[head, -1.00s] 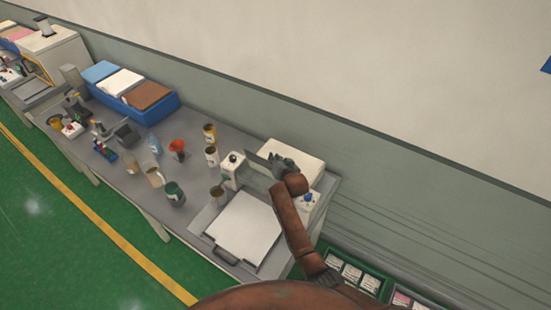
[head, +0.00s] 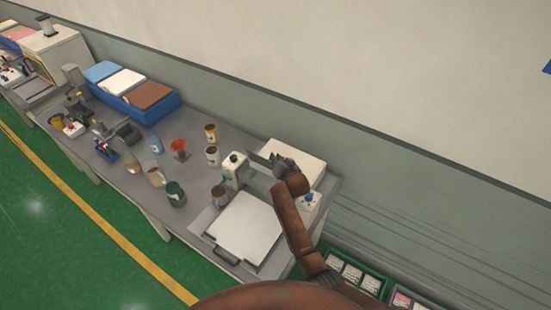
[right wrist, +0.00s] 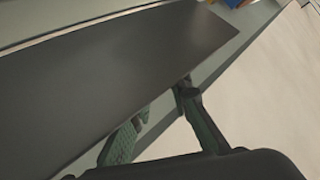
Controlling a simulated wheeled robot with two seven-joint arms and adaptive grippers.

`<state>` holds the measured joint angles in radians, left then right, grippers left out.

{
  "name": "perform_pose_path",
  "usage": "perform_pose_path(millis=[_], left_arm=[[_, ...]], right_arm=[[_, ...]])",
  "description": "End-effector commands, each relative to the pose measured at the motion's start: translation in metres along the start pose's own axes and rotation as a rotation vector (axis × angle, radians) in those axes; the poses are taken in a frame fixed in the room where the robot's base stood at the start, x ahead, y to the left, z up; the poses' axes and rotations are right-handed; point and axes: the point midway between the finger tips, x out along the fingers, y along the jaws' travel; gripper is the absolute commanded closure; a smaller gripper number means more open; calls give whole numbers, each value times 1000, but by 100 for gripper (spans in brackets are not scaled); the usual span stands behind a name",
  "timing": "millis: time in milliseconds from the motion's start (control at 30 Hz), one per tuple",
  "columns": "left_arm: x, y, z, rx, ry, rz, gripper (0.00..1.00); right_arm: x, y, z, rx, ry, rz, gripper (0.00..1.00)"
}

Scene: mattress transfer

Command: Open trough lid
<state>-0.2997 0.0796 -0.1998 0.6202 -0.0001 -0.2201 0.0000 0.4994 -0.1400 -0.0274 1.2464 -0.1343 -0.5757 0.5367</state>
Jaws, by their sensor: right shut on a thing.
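My right gripper (head: 280,160) is over the back right of the table, beside a thin grey upright panel (head: 259,159) that looks like the lid. In the right wrist view its two fingers (right wrist: 163,101) are at the edge of a large dark flat panel (right wrist: 120,75); they are shut on it, though the exact contact is partly hidden. My left gripper is not in view.
Several cans and a blue bin (head: 150,112) occupy the table's left.

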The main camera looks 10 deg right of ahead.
Motion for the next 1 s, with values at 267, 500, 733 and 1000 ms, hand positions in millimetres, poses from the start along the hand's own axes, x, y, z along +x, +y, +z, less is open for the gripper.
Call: perform_pose_path(millis=[267,500,733,1000], left_arm=[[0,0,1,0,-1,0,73],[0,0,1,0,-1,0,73],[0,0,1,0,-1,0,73],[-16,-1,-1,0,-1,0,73]], right_arm=[[1,16,11,5,-20,22,75],[1,13,12,5,-20,19,66],[1,12,13,5,-22,19,66],[-10,13,4,3,-19,19,66]])
